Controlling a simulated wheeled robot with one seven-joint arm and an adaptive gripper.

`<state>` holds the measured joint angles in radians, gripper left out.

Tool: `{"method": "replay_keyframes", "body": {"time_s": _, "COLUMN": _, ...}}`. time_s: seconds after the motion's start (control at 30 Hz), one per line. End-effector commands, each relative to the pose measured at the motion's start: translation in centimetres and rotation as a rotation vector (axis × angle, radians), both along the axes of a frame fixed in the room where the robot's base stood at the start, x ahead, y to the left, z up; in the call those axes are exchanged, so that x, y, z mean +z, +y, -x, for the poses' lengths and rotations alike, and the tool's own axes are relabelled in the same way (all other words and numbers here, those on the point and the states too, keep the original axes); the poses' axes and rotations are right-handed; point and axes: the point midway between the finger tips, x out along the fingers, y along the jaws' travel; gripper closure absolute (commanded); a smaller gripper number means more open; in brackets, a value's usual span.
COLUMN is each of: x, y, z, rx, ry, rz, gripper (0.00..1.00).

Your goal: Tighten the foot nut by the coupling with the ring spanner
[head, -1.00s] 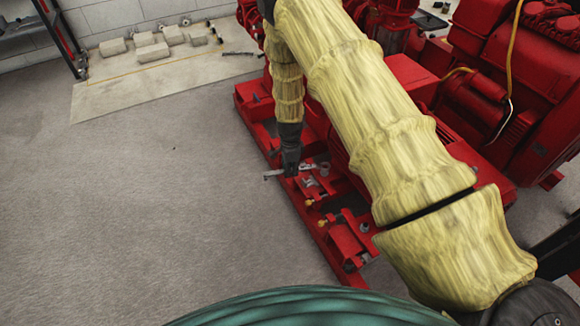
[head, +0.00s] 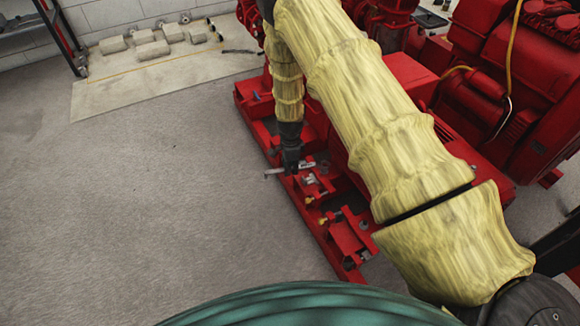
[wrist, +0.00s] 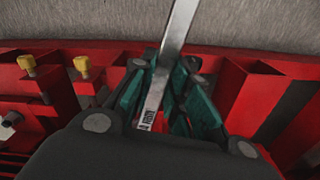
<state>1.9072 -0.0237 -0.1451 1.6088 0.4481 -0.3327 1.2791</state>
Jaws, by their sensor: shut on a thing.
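My gripper (head: 291,166) is low over the red base frame (head: 318,232), near its left edge. It is shut on the ring spanner (head: 275,172), a flat silver bar that sticks out to the left past the frame edge. In the wrist view the spanner (wrist: 176,40) passes between the green-padded fingers (wrist: 160,92) and points up over the frame edge toward the floor. Its lower end, with a dark marking, runs under the gripper body. The foot nut and the ring around or beside it are hidden or too small to tell.
Two yellow-topped fittings (wrist: 27,64) stand on the frame left of the gripper in the wrist view. Red upright plates (wrist: 243,100) stand close on the right. Red pump machinery (head: 500,90) fills the right side. The grey floor (head: 130,210) at left is clear.

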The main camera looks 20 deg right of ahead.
Motion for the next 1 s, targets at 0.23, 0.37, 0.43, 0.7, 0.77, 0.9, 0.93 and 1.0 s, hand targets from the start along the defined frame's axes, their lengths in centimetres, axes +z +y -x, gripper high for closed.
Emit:
{"method": "replay_keyframes", "body": {"time_s": 0.23, "x": 0.03, "y": -0.02, "z": -0.04, "rx": 0.000, "ry": -0.001, "rz": 0.000, "gripper": 1.00}}
{"method": "replay_keyframes", "body": {"time_s": 0.37, "x": 0.04, "y": -0.02, "z": -0.04, "rx": 0.000, "ry": -0.001, "rz": 0.000, "gripper": 1.00}}
{"method": "replay_keyframes", "body": {"time_s": 0.43, "x": 0.03, "y": -0.02, "z": -0.04, "rx": 0.000, "ry": -0.001, "rz": 0.000, "gripper": 1.00}}
{"method": "replay_keyframes", "body": {"time_s": 0.7, "x": -0.30, "y": -0.02, "z": -0.03, "rx": 0.000, "ry": -0.001, "rz": 0.000, "gripper": 1.00}}
{"method": "replay_keyframes", "body": {"time_s": 0.77, "x": -0.42, "y": -0.01, "z": -0.03, "rx": 0.000, "ry": -0.001, "rz": 0.000, "gripper": 1.00}}
{"method": "replay_keyframes", "body": {"time_s": 0.9, "x": -0.67, "y": -0.01, "z": -0.03, "rx": 0.000, "ry": -0.001, "rz": 0.000, "gripper": 1.00}}
{"method": "replay_keyframes", "body": {"time_s": 0.93, "x": -0.73, "y": -0.01, "z": -0.03, "rx": 0.000, "ry": -0.001, "rz": 0.000, "gripper": 1.00}}
{"method": "replay_keyframes", "body": {"time_s": 1.0, "x": -0.86, "y": -0.01, "z": -0.04, "rx": 0.000, "ry": -0.001, "rz": 0.000, "gripper": 1.00}}
